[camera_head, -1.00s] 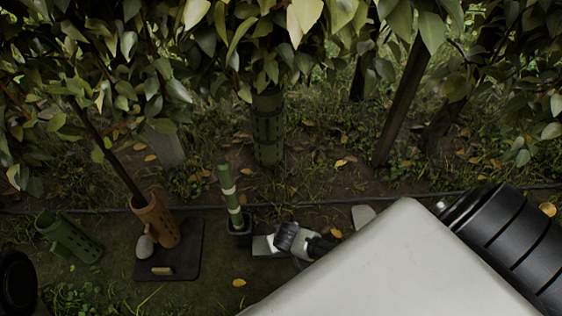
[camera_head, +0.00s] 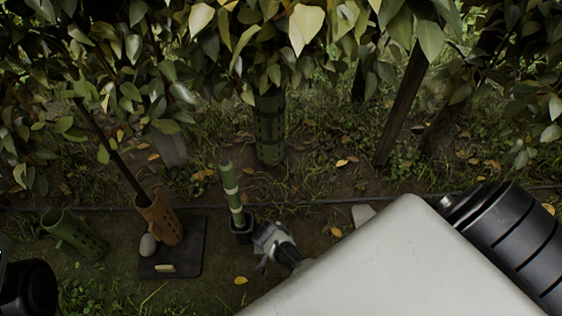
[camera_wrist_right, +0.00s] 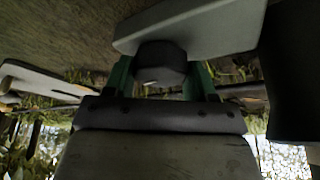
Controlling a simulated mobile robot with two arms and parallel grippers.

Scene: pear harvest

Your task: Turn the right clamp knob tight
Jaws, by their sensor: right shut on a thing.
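In the right wrist view a dark, faceted clamp knob (camera_wrist_right: 160,64) sits against a grey plate-like part (camera_wrist_right: 195,27). My right gripper (camera_wrist_right: 162,78) has its green fingers on both sides of the knob and is shut on it. The knob is hidden there by the gripper and wrist. My left gripper is out of view.
A black mat (camera_head: 185,262) lies at left with an orange perforated tube (camera_head: 160,220) and a grey stone (camera_head: 147,246). A green tube (camera_head: 72,232) leans farther left. Leaves hang across the top, and a tree guard (camera_head: 270,128) stands behind.

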